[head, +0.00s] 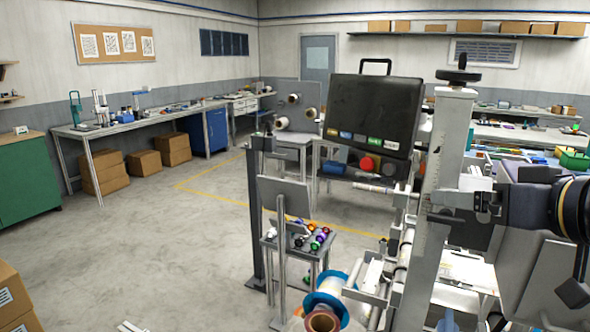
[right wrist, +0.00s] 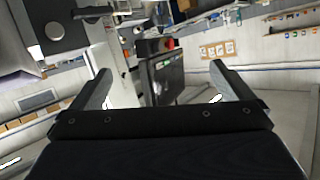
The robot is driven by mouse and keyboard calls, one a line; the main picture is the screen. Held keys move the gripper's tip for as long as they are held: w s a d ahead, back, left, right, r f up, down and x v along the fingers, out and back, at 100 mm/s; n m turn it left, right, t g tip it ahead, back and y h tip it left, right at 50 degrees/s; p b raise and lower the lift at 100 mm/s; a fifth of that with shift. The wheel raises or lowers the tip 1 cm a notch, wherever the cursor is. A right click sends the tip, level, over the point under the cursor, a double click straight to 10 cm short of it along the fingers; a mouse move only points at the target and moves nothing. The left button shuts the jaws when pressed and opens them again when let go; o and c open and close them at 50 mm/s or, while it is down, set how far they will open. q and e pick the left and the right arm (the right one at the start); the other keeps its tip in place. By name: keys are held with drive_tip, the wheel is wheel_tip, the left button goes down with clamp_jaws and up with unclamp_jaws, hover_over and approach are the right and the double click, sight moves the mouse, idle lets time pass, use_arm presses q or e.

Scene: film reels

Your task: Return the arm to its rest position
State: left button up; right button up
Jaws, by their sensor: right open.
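My right gripper (right wrist: 160,82) is open in the right wrist view, its two fingers spread wide with nothing between them. In the head view my right arm (head: 530,205) comes in from the right, beside the tall grey machine column (head: 450,150). The gripper's fingers cannot be made out there. My left gripper is in neither view. A film reel with blue flanges (head: 325,285) sits low on the machine, with a brown-cored roll (head: 322,320) in front of it.
A dark control box (head: 372,115) with coloured buttons stands left of the column and also shows beyond the fingers in the right wrist view (right wrist: 163,78). A small stand (head: 285,242) holds several coloured spools. The floor (head: 150,240) at left is mostly clear.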

drive_tip(key=s+a+f+m+g, duration=0.1)
drive_tip(key=s+f, duration=0.4)
drive_tip(key=f, duration=0.5)
drive_tip(key=s+a+f+m+g, duration=0.1)
drive_tip(key=s+f+g, duration=0.3)
drive_tip(key=f, duration=0.7)
drive_tip(key=s+a+f+m+g+h, duration=0.1)
drive_tip(key=s+a+f+g, duration=0.1)
drive_tip(key=s+f, duration=0.6)
wheel_tip(320, 180, down, 3)
drive_tip(key=shift+a+m+g, duration=0.3)
drive_tip(key=shift+a+g, duration=0.1)
drive_tip(key=shift+a, duration=0.1)
